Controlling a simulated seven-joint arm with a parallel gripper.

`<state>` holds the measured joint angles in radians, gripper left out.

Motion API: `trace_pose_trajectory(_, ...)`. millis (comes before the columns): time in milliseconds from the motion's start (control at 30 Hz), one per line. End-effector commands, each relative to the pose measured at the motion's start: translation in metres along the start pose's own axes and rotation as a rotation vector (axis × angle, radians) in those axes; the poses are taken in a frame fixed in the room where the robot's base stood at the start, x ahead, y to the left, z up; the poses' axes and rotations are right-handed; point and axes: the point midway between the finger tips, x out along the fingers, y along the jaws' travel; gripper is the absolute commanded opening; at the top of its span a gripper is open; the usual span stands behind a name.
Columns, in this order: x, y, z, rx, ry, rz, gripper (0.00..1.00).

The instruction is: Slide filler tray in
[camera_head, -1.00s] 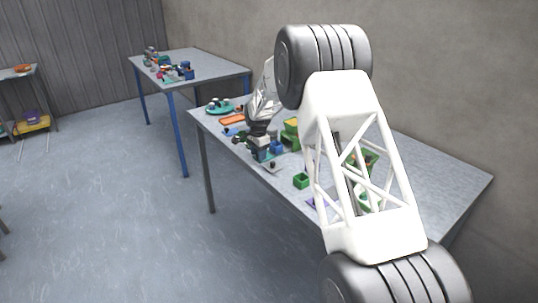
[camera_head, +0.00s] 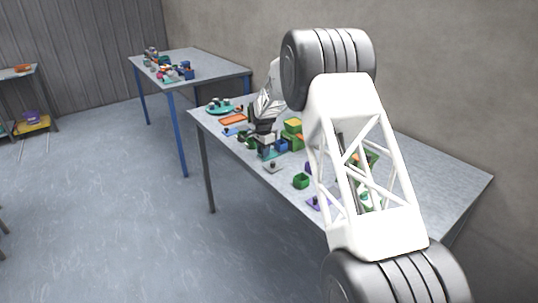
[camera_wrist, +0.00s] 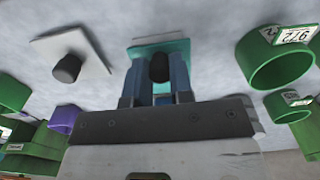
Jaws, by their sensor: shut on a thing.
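A teal tray (camera_wrist: 160,46) with a dark knob (camera_wrist: 159,68) is ahead of my gripper (camera_wrist: 158,72) in the wrist view. The two blue fingers stand either side of the knob, shut on it. The tray's near part is hidden behind the fingers. In the head view the tray's teal edge (camera_head: 268,154) shows below my gripper (camera_head: 265,143), low over the work table. I cannot tell whether the tray touches the table. A pale grey plate (camera_wrist: 90,48) with its own dark knob lies apart, left of the tray in the wrist view.
Green round containers (camera_wrist: 277,62) with number labels stand right of the tray in the wrist view. Green boxes (camera_wrist: 35,140) and a purple piece (camera_wrist: 62,120) are at left. The table's right end is clear.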

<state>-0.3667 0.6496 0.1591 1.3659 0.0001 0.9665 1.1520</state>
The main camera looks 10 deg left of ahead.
Motion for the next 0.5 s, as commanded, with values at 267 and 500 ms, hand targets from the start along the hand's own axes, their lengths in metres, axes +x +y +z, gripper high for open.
trace_pose_trajectory(267,0.0,0.0,-0.016,0.001,0.0,0.0,0.0)
trace_pose_trajectory(500,0.0,0.0,-0.03,0.001,0.0,0.001,0.0)
